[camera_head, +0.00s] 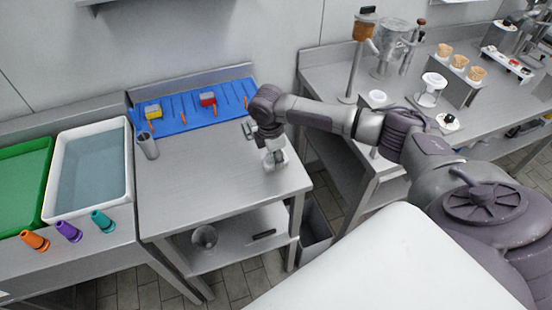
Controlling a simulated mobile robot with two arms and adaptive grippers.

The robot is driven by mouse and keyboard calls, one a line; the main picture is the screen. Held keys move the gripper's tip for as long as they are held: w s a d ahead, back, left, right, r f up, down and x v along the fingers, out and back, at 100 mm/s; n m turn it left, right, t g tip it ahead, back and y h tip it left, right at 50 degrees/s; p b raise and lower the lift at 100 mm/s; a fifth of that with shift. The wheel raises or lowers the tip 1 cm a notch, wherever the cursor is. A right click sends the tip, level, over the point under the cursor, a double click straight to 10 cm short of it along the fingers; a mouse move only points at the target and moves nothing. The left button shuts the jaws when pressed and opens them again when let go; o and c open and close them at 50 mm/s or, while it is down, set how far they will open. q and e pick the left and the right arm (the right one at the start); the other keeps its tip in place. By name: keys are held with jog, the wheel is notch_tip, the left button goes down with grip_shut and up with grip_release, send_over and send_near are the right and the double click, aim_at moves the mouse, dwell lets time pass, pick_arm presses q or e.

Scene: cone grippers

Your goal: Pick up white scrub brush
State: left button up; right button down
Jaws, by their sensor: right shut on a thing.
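My right gripper (273,152) points down over the right part of the steel table (210,185), in front of the blue mat. It is shut on a small whitish thing (276,160), which looks like the white scrub brush. The fingers cover much of it, and I cannot tell whether it touches the table. My left gripper is not in view.
A white water basin (91,183), green basin (20,187) and coloured nozzles (68,231) are further left.

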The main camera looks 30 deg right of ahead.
jog(key=shift+r, duration=0.6)
notch_tip(320, 180, up, 3)
jog(key=shift+w+f+b, duration=0.1)
jog(key=shift+b, duration=0.55)
jog(key=s+d+r+b, duration=0.1)
jog(key=s+r, duration=0.6)
jog(key=s, duration=0.4)
jog(key=shift+s+d+b, duration=0.3)
jog(key=shift+s+b, duration=0.05)
jog(key=shift+s, duration=0.05)
jog(key=c, duration=1.3)
grip_release()
jog(key=c, duration=0.5)
